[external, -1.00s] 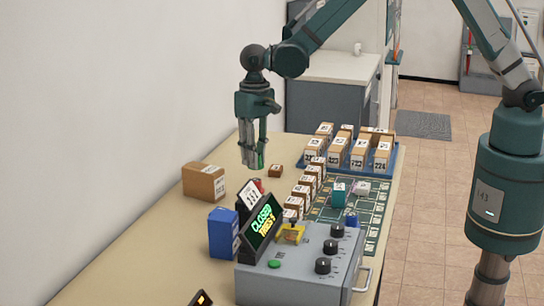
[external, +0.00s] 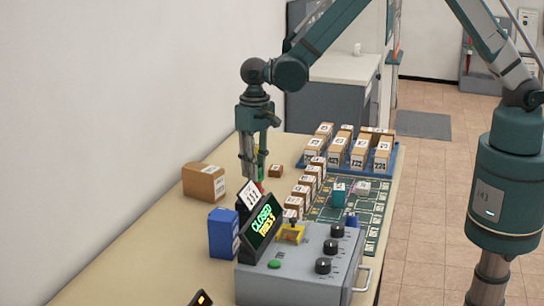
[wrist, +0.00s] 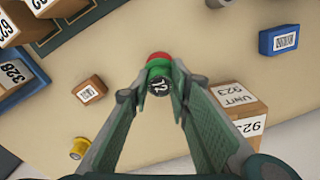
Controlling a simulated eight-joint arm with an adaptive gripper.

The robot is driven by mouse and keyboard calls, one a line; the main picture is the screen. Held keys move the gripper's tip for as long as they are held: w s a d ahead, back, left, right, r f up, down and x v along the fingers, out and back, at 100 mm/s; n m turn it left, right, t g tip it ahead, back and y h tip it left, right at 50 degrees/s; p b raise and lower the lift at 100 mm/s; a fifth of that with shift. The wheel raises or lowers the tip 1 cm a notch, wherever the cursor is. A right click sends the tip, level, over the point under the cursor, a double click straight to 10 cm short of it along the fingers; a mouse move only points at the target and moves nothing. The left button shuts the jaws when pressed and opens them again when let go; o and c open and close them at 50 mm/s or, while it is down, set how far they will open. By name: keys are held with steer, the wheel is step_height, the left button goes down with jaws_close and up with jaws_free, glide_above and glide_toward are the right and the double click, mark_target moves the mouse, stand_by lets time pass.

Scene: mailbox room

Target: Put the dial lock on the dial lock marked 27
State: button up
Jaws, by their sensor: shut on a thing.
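My gripper (wrist: 161,88) is shut on a small red-and-green cylinder (wrist: 158,65) in the wrist view. Its black end carries pale figures, perhaps 12 or 72; I cannot read them surely. In the external view my gripper (external: 254,183) points down behind the black sign (external: 262,228), with its tips partly hidden. I can make out no dial lock marked 27.
A brown carton (external: 204,182) and a blue box (external: 223,233) stand left of the sign. Numbered boxes fill a blue tray (external: 310,163) at the back. More small boxes line a green board (external: 375,215). Bare table lies around a small brown box (external: 275,171).

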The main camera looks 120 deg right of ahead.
steer(key=shift+f, duration=0.2)
steer(key=o, duration=0.9)
steer(key=shift+r, duration=0.2)
step_height(320, 180, up, 12)
steer(key=shift+r, duration=0.1)
stand_by(0.7)
